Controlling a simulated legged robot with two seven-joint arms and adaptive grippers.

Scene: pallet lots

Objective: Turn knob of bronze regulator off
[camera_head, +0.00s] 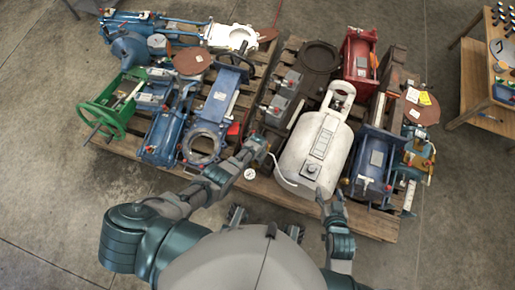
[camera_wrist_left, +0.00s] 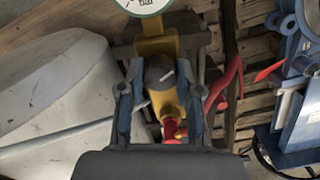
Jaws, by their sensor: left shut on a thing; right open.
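The bronze regulator (camera_wrist_left: 157,45) shows in the left wrist view as a yellow-bronze body with a white round gauge at the top edge. Its dark grey knob (camera_wrist_left: 158,73) bears a white line and sits between the two fingers of my left gripper (camera_wrist_left: 160,90), which is shut on it. In the head view my left gripper (camera_head: 257,150) is at the pallet's front, left of the white tank, and largely hides the regulator; the gauge (camera_head: 250,174) shows beside it. My right gripper (camera_head: 331,195) is open and empty at the front of the white tank.
The white tank (camera_head: 300,160) lies between my grippers on the wooden pallet (camera_head: 260,190). Blue valves, a green handwheel (camera_head: 105,120) and red parts crowd both pallets. In the left wrist view, red handles (camera_wrist_left: 225,90) are close right of the left fingers. A shelf stands far right.

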